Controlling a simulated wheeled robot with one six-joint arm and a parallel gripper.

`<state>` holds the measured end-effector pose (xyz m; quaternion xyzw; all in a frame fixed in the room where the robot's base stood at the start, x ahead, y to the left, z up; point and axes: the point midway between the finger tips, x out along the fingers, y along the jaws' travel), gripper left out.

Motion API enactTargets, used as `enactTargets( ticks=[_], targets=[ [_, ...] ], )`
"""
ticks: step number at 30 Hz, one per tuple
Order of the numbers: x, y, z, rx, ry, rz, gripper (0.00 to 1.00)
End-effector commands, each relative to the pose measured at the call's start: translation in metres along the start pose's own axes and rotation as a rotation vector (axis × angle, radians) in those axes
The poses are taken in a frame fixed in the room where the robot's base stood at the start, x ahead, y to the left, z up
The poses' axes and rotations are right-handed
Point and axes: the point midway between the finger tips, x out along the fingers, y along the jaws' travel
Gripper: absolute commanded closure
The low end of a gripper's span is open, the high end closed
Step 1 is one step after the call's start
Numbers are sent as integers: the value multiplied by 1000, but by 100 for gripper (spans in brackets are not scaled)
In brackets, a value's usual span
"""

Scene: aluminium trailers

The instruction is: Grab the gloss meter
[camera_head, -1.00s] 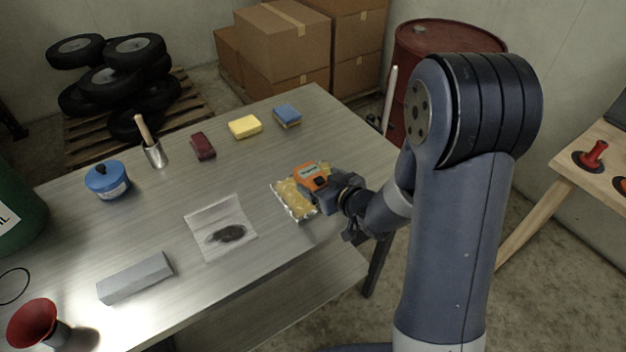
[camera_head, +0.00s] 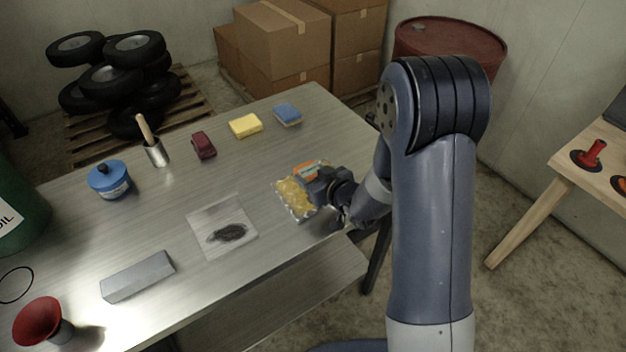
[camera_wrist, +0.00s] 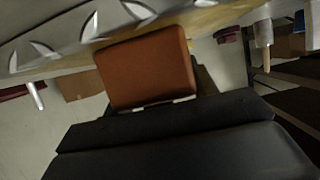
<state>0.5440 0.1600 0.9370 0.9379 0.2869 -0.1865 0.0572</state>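An orange device with a small teal patch, which looks like the gloss meter (camera_head: 305,170), is at the right part of the metal table, on or just above a yellow, silver-edged plate (camera_head: 291,196). My gripper (camera_head: 316,183) is right at the device and covers its near side. In the wrist view, an orange block (camera_wrist: 148,68), apparently the same device, stands directly beyond the black gripper body, with the patterned metal plate edge (camera_wrist: 60,50) across the top. The fingertips are hidden, so I cannot tell whether they are closed on it.
A smudged sheet (camera_head: 215,218) and grey bar (camera_head: 138,277) lie left of my gripper.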

Motion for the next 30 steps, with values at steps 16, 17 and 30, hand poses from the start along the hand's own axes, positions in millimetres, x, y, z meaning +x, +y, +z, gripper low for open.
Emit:
enactTargets(
  ticks=[16, 17, 30],
  targets=[
    [0, 0, -1, 0, 2, 0, 79],
    [0, 0, -2, -1, 2, 0, 79],
    [-21, 0, -53, -3, 7, 1, 79]
  ],
)
